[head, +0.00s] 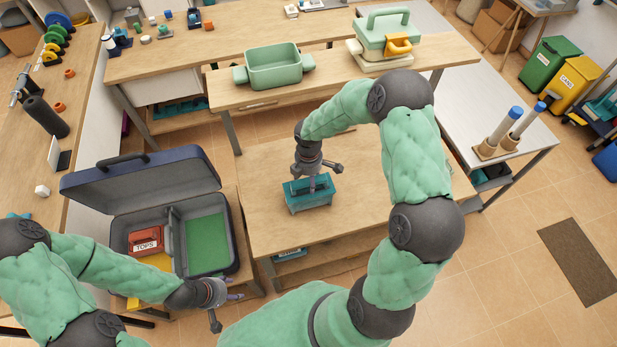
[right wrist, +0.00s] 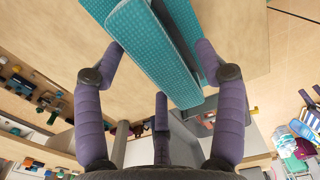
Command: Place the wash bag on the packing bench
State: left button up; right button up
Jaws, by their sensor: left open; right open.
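The teal wash bag (head: 308,202) rests on the wooden bench (head: 360,215) in the middle of the head view. My right gripper (head: 312,183) is directly above it, pointing down. In the right wrist view the bag's ribbed teal surface (right wrist: 150,50) shows by the spread purple fingers of my right gripper (right wrist: 160,65), which is open. I cannot tell whether a fingertip touches the bag. My left gripper (head: 232,297) is low at the left, open and empty, near the front edge of the suitcase table.
An open suitcase (head: 160,212) with a red pouch labelled TOPS (head: 146,240) and a green panel lies left. A shelf behind the bench holds a green tub (head: 272,68) and a green case (head: 388,35). The bench's right part is clear.

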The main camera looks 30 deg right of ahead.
notch_tip(320, 180, up, 12)
jog(key=p, duration=0.2)
jog(key=s+a+f+m+y, duration=0.2)
jog(key=s+a+f+m, duration=0.15)
jog(key=a+f, duration=0.25)
jog(key=s+a+f+m+y, duration=0.1)
jog(key=s+a+f+m, duration=0.1)
jog(key=a+f+m, duration=0.35)
jog(key=s+a+f+m+y, duration=0.1)
jog(key=s+a+f+m, duration=0.5)
jog(key=s, duration=0.6)
notch_tip(320, 180, down, 4)
jog(key=m, duration=0.2)
jog(key=shift+s+a+r+m, duration=0.15)
jog(key=shift+a+r+m, duration=0.05)
jog(key=shift+a+m, duration=0.2)
